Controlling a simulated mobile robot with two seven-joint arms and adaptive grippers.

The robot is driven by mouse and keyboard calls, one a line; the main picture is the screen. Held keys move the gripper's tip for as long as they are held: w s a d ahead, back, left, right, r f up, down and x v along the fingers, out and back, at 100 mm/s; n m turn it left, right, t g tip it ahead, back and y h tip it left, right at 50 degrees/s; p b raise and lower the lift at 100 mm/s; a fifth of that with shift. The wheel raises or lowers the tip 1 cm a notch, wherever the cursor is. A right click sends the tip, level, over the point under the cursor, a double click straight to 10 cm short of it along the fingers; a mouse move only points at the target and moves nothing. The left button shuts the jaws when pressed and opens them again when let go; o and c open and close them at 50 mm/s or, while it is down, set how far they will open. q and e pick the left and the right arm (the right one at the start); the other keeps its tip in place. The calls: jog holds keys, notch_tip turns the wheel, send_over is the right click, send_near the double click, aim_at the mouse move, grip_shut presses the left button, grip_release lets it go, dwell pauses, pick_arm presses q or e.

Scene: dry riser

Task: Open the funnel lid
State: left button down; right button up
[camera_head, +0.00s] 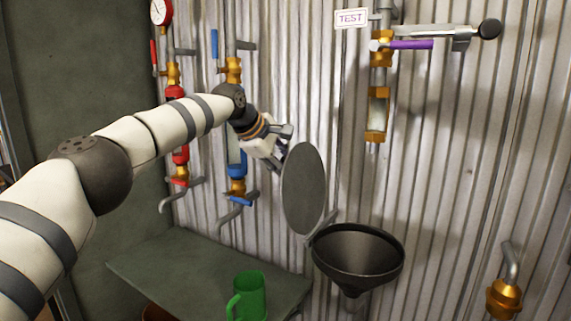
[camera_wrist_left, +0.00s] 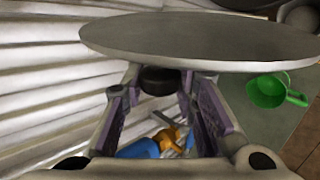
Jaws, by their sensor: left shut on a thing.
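The funnel lid (camera_head: 304,190) is a grey round disc. It stands raised, nearly upright, at the left rim of the black funnel (camera_head: 358,258), whose mouth is uncovered. My left gripper (camera_head: 283,152) is at the lid's left face. In the left wrist view the lid (camera_wrist_left: 205,40) spans the top, and my left gripper's fingers (camera_wrist_left: 160,82) are closed around its dark knob (camera_wrist_left: 160,80). The lid's hinge is hard to make out. My right gripper is not in view.
A green mug (camera_head: 250,296) stands on the dark table (camera_head: 190,270) below. Red pipework (camera_head: 181,155) and blue pipework (camera_head: 237,165) run down the corrugated wall behind my left arm. A TEST sign (camera_head: 351,18) and a purple-handled valve (camera_head: 410,44) are above the funnel.

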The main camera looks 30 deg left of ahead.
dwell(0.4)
pick_arm(q)
jog(key=c, duration=1.3)
grip_release()
jog(key=shift+f, duration=0.1)
jog(key=v, duration=1.2)
